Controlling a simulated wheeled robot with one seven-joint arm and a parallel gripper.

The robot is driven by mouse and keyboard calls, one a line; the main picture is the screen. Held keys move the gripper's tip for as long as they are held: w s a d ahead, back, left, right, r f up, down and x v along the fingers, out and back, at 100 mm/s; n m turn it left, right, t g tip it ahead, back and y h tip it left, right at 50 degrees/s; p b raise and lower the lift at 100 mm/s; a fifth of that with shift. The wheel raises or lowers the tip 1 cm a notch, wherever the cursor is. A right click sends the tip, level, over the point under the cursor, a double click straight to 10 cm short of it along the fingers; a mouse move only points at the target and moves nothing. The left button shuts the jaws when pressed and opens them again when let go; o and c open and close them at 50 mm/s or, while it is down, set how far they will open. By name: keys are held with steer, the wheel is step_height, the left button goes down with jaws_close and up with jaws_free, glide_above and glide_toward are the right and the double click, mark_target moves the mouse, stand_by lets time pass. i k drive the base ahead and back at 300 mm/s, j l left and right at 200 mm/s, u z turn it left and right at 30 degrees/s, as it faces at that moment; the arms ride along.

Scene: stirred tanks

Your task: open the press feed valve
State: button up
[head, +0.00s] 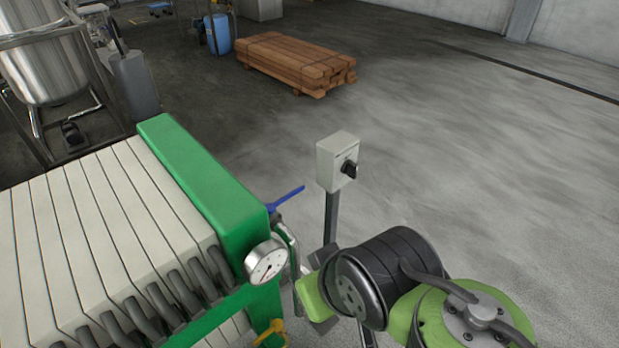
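A filter press with pale plates and a green end frame (205,185) fills the lower left of the head view. A valve with a blue lever (287,196) sits at the right side of the frame, on a grey pipe. The lever points up and to the right. A yellow handle (270,332) shows lower down at the bottom edge. I cannot tell by label which one is the feed valve. My gripper (318,290) is below the blue lever, right of the pipe and apart from the lever. My wrist partly hides it, and its opening is unclear.
A round pressure gauge (266,262) is mounted on the frame's corner. A grey switch box (338,160) with a black knob stands on a post behind my arm. Stacked timber (296,64) lies farther back. The floor to the right is clear.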

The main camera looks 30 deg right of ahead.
mark_target(288, 196)
steer(key=i+l, duration=0.1)
steer(key=l, duration=0.15)
steer(key=i+l, duration=0.1)
steer(key=l, duration=0.15)
steer(key=l+u, duration=0.2)
steer(key=k+l+u, duration=0.25)
steer(key=l, duration=0.15)
steer(key=l+u, duration=0.85)
steer(key=l, duration=0.15)
steer(key=l+u, duration=0.3)
steer(key=k+l+u, duration=0.2)
steer(key=l+u, duration=0.15)
steer(key=k+l+u, duration=0.15)
steer(key=l+u, duration=0.15)
steer(key=l, duration=0.15)
steer(key=k+l+u, duration=0.2)
steer(key=l+u, duration=0.15)
steer(key=k+l+u, duration=0.3)
steer(key=l+u, duration=0.35)
steer(key=k+l+u, duration=0.1)
steer(key=l+u, duration=0.25)
steer(key=l, duration=0.15)
steer(key=k+l+u, duration=0.15)
steer(key=l+u, duration=0.15)
steer(key=i+l+u, duration=0.1)
steer(key=i, duration=0.35)
